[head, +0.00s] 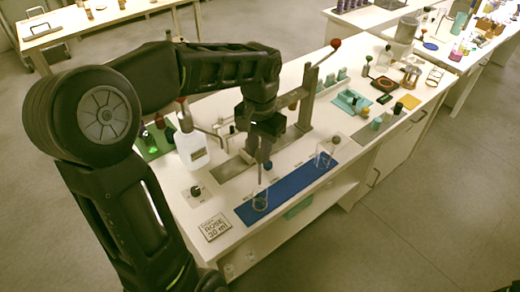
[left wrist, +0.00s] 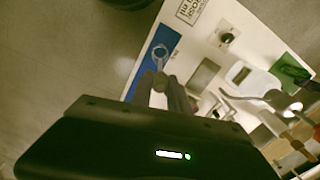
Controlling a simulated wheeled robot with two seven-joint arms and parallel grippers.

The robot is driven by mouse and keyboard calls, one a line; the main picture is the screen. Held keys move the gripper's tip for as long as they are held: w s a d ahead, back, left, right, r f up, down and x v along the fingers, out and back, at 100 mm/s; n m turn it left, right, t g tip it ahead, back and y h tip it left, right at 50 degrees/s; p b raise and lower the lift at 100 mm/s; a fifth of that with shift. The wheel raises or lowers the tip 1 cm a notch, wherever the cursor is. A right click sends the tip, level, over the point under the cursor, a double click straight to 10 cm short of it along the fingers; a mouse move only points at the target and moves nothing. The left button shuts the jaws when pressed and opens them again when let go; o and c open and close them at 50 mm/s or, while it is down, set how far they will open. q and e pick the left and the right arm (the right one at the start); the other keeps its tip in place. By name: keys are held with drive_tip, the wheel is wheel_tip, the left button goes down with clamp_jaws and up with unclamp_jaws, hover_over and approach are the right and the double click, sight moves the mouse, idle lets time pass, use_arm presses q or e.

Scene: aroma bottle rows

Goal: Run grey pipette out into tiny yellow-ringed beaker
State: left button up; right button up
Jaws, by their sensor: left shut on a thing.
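My left gripper (head: 262,150) points down over the blue mat (head: 300,186) and is shut on a slim grey pipette (head: 260,173), held roughly upright. A small clear beaker (head: 260,202) stands at the near left end of the mat; its ring colour is hard to tell. The pipette's lower end seems above or close to this beaker; the exact gap is unclear. In the left wrist view the beaker (left wrist: 160,51) shows just past my gripper's fingers (left wrist: 165,88). A taller clear beaker (head: 325,158) stands farther right on the mat. My right gripper is not in view.
A "Rose 20 ml" card (head: 215,227) and a small black-topped item (head: 196,191) lie left of the mat. A white bottle (head: 192,148) and a metal stand (head: 308,98) are behind. The bench's front edge runs close to the mat.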

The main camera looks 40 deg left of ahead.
use_arm(q)
drive_tip(key=shift+f+b, duration=1.35)
drive_tip(key=shift+f, duration=0.65)
drive_tip(key=shift+o, duration=1)
clamp_jaws()
idle(1.1)
drive_tip(key=shift+c, duration=0.4)
unclamp_jaws()
drive_tip(key=shift+c, duration=0.6)
